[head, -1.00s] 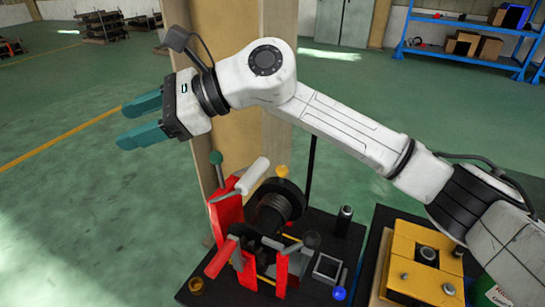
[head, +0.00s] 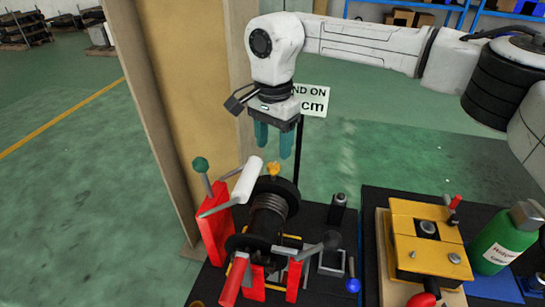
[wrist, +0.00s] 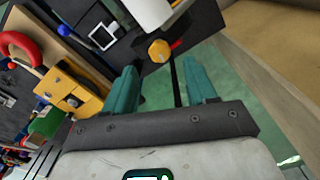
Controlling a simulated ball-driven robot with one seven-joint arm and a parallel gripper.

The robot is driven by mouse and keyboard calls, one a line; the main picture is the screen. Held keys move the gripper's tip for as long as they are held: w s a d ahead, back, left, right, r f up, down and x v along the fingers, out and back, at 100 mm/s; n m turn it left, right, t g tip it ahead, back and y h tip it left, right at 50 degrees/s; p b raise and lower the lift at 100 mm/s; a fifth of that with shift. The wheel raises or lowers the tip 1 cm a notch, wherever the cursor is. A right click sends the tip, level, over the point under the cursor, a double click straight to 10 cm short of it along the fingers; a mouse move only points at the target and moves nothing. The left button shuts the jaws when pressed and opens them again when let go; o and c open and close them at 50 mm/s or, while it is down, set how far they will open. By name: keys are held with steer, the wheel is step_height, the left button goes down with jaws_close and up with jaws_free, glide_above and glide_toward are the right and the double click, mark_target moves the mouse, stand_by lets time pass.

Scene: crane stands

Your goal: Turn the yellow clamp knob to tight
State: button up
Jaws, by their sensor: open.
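The yellow clamp knob (head: 273,169) sits at the top back of the black winch drum (head: 268,213) in the head view. In the wrist view the yellow knob (wrist: 158,50) shows as a round face with a dark mark, beyond the fingertips and between them. My gripper (head: 273,156) points down with its two teal fingers apart and empty. In the head view its fingertips are close above the knob in the picture; the true gap is hard to tell. The fingers also show in the wrist view (wrist: 161,80).
A white-handled crank (head: 247,181) and a red stand with a green-ball lever (head: 201,165) are left of the knob. A thin black post with a sign (head: 311,101) stands behind. A yellow clamp block (head: 427,240) and green bottle (head: 505,238) are at right. A tan column (head: 180,100) stands at left.

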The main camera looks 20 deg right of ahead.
mark_target(273, 165)
steer(key=shift+f+p, duration=0.3)
steer(key=shift+f, duration=2.35)
steer(key=shift+c, duration=0.2)
jaws_close()
